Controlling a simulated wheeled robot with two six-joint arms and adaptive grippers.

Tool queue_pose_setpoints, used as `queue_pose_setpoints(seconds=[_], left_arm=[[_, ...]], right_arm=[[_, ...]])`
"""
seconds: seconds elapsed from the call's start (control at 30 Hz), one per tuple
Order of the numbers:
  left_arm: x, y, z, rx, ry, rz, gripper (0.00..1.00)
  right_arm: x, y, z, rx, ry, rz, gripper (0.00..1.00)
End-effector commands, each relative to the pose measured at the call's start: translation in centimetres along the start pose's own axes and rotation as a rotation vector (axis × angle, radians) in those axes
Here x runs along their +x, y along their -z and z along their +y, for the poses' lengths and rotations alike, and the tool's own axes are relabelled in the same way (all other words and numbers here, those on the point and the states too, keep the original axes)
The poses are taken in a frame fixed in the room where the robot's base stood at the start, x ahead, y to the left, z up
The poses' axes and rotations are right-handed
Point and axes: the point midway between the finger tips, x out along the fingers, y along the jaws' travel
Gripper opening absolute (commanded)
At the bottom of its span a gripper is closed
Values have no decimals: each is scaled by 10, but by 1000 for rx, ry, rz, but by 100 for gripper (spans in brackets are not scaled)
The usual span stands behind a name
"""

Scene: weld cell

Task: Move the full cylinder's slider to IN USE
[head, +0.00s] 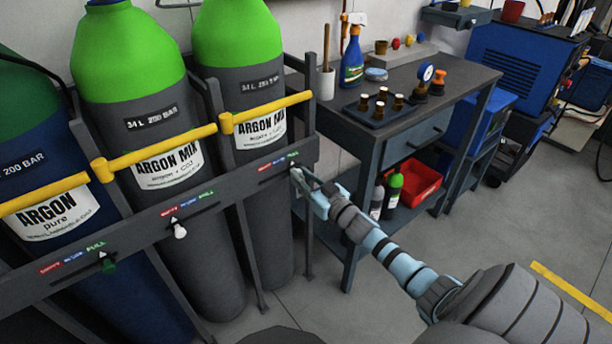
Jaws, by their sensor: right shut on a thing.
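Three gas cylinders stand in a rack behind a grey slanted rail (138,230) with an EMPTY, IN USE, FULL strip for each. The right ARGON MIX cylinder (268,215) has my right gripper (297,174) at its strip, by the FULL end. The gripper is shut on that slider, which its fingers hide. The middle ARGON MIX cylinder (205,265) has a white slider (179,230) by EMPTY. The left ARGON pure cylinder (125,300) has a green slider (109,264) by FULL. My left gripper is not in view.
Yellow bars (160,150) cross the cylinders above the rail. A grey workbench (425,110) with bottles, a spray bottle (352,62) and a gauge stands right of the rack. A red bin (425,180) sits on its lower shelf. Floor (490,225) is open at right.

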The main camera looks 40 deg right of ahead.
Motion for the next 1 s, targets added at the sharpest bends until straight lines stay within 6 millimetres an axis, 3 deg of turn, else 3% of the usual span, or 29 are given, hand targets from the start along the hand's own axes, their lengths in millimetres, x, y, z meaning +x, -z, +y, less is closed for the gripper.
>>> queue_pose_setpoints(seconds=[0.2,0.5,0.53,0.63,1.0], left_arm=[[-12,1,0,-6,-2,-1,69],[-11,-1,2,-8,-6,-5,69],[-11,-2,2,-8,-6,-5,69],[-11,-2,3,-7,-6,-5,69],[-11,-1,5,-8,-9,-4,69]], right_arm=[[-1,0,-35,6,2,-4,0],[-1,-1,-37,3,0,-4,0],[-1,-1,-37,3,0,-4,25],[-1,-1,-36,3,0,-4,40],[-4,0,-36,2,0,-2,40]])
